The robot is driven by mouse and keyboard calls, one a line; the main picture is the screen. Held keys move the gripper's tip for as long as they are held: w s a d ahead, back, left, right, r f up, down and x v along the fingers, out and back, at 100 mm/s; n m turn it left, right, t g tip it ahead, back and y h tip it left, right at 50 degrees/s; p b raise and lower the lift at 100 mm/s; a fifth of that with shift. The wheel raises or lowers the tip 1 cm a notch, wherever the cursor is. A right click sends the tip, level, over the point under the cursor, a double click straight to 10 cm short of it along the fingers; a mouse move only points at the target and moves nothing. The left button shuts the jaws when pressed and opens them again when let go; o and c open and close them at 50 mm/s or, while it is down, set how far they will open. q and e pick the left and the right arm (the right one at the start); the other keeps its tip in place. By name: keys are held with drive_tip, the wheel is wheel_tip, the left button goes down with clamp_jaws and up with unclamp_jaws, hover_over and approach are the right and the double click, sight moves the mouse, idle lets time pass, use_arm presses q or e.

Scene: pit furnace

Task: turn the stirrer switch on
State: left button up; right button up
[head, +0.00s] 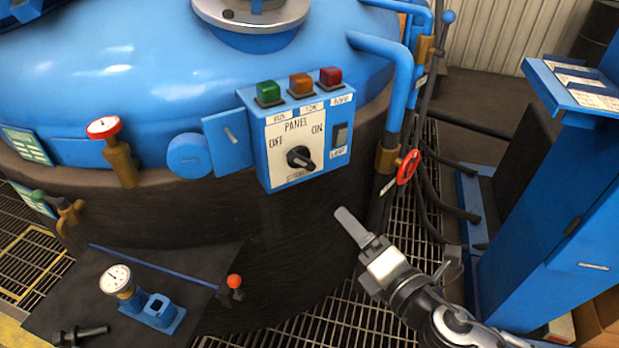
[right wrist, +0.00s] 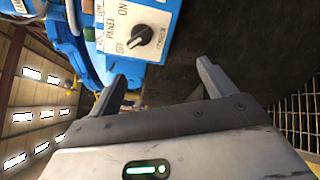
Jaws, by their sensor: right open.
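The stirrer switch (head: 300,158) is a black rotary knob on the white face of the blue control panel (head: 262,160), between the OFF and ON labels. Its pointed end is turned to the lower right in the head view. The knob (right wrist: 141,36) also shows in the right wrist view, ahead of the fingers and apart from them. My right gripper (head: 350,226) is below and right of the panel, with one finger plainly visible. In the right wrist view my right gripper (right wrist: 163,76) is open and empty, its fingers spread wide. My left gripper is not in view.
A green button (head: 268,92), an orange button (head: 301,84) and a red button (head: 330,76) top the panel. A red valve wheel (head: 408,166) and blue pipe stand right of the panel. Grating (head: 330,315) lies below.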

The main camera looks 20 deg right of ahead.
wheel_tip(320, 180, up, 2)
drive_tip(key=n+t+y, duration=0.1)
drive_tip(key=n, duration=0.3)
use_arm(q)
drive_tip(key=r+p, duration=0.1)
drive_tip(key=p, duration=0.2)
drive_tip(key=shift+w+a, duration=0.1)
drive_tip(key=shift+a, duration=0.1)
use_arm(e)
approach(305, 165)
drive_tip(key=x, duration=0.8)
drive_tip(key=shift+w+a, duration=0.1)
drive_tip(key=shift+w, duration=0.2)
drive_tip(key=c, duration=1)
